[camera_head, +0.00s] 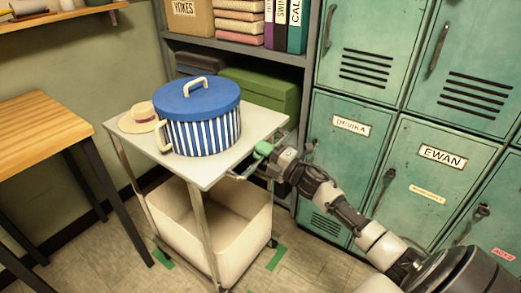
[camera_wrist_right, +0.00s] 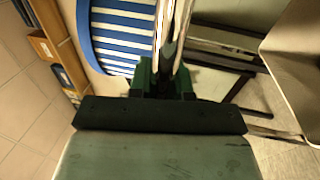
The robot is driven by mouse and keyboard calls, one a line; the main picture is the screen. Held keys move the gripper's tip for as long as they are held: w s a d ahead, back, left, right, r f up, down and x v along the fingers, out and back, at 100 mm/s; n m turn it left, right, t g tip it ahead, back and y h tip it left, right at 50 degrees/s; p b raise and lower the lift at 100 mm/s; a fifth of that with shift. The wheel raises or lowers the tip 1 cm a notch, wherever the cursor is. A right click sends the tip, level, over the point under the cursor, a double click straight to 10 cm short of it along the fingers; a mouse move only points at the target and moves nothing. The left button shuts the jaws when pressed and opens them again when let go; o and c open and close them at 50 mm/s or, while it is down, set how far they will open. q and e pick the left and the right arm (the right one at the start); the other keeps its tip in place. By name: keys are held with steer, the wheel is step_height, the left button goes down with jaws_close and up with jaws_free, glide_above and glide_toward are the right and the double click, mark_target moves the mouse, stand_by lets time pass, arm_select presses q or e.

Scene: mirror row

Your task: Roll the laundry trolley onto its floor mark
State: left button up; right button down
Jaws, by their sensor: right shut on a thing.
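The laundry trolley has a white top (camera_head: 205,178), metal legs and a cream bin (camera_head: 235,232) below. It stands in the middle of the head view. My right gripper (camera_head: 260,153) is shut on the trolley's handle bar at the right edge of the top. In the right wrist view the green fingers (camera_wrist_right: 165,78) close around a pale bar. Green floor marks show at the foot of the trolley, one piece on the right (camera_head: 277,258) and one on the left (camera_head: 163,258). The rest of the marking is hidden by the trolley. My left gripper is not in view.
A blue striped pot (camera_head: 205,125) and a straw hat (camera_head: 139,118) sit on the trolley top. A wooden table (camera_head: 45,115) stands at the left. Shelves (camera_head: 245,46) are behind, and green lockers (camera_head: 345,165) line the right. Floor shows between table and trolley.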

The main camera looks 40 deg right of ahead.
steer(key=shift+f, duration=0.1)
steer(key=c, duration=1.1)
jaws_free()
steer(key=shift+o, duration=0.2)
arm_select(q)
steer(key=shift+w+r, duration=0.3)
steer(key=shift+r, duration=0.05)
arm_select(e)
steer(key=v, duration=1)
steer(key=shift+s, duration=0.4)
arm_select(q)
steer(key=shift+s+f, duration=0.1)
